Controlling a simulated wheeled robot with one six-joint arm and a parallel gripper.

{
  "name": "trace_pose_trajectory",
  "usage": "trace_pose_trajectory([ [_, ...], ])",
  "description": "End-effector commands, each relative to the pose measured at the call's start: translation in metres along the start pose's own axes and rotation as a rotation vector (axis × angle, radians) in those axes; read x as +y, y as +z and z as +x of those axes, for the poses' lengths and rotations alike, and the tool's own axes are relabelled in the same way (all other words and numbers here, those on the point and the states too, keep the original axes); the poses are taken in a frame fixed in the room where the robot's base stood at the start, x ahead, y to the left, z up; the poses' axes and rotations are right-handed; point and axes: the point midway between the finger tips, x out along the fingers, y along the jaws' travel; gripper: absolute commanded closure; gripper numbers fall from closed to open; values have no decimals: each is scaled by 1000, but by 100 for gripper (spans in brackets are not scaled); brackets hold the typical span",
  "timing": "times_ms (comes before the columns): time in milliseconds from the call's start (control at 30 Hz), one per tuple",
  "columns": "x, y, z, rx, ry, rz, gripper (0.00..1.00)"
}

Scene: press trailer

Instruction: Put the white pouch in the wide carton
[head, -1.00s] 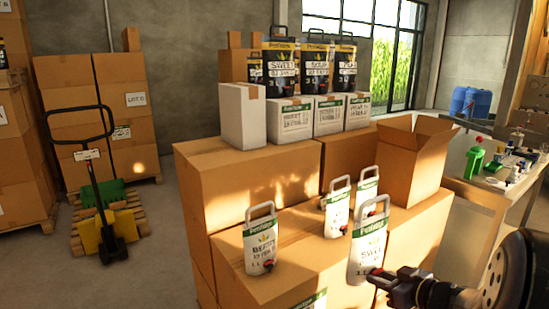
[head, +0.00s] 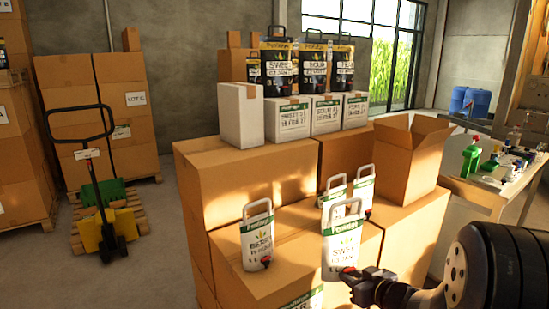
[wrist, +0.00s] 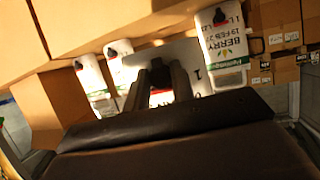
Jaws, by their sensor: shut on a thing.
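My gripper (head: 350,276) is shut on a white pouch (head: 342,243) with a green band and a looped handle, gripping low near its red spout. The held pouch looks upright, in front of the brown boxes; I cannot tell whether it touches them. In the wrist view my fingers (wrist: 160,78) cover part of the held pouch (wrist: 200,80). A similar white pouch (head: 257,238) stands to its left. Two more (head: 364,186) stand behind, partly hidden by the held one. The open-topped brown carton (head: 408,165), flaps up, stands at the right behind them; its inside is hidden.
Closed brown boxes (head: 245,178) form a stepped stack. White boxes (head: 241,116) and dark pouches (head: 312,66) stand on the higher level. A cluttered table (head: 478,192) is at the right.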

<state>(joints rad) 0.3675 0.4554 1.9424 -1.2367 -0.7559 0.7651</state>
Motion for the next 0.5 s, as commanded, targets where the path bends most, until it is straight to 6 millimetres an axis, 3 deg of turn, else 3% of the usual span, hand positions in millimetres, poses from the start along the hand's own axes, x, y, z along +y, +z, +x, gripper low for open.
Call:
trace_pose_trajectory([
  [500,-28,35,34,3,162,68,100],
])
